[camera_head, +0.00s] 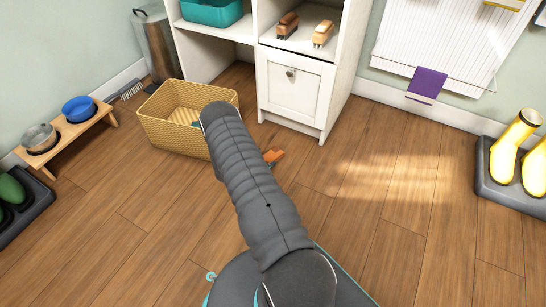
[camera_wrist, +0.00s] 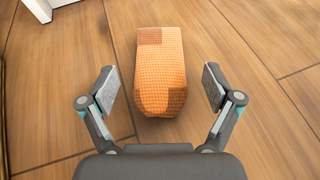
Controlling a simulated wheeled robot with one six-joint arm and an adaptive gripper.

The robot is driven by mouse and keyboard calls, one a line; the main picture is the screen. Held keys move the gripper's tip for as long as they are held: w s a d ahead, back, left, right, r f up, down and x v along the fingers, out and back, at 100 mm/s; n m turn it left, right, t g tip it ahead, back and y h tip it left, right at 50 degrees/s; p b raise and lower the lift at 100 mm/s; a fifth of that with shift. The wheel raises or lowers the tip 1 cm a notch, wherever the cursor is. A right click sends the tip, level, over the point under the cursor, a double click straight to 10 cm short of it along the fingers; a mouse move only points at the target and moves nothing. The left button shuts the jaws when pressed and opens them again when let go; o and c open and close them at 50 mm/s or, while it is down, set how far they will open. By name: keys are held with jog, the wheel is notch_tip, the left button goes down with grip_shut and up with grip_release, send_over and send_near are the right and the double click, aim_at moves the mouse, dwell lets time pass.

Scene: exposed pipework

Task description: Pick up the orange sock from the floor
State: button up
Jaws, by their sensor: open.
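The orange sock (camera_wrist: 160,80) lies on the wooden floor in the wrist view, a blocky knitted shape with darker patches at its ends. My gripper (camera_wrist: 160,90) is open, with one finger to the left and one to the right of the sock. Neither finger appears to touch it. In the head view only a small part of the sock (camera_head: 274,157) shows beside my arm, which hides the rest. My gripper is hidden behind my arm in the head view.
A yellow woven basket (camera_head: 165,132) stands left of my arm. A white cabinet (camera_head: 293,88) stands just behind the sock. A bowl stand (camera_head: 75,133) is at the left, and yellow boots (camera_head: 510,150) on a tray are at the right.

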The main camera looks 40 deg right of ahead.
aim_at(273, 154)
jog(key=shift+r+b+x, duration=0.1)
jog(key=shift+b+x, duration=0.1)
jog(key=shift+x, duration=1.2)
jog(key=shift+r+b+x, duration=0.15)
jog(key=shift+b+x, duration=0.05)
jog(key=shift+x, duration=1.2)
jog(key=c, duration=1.1)
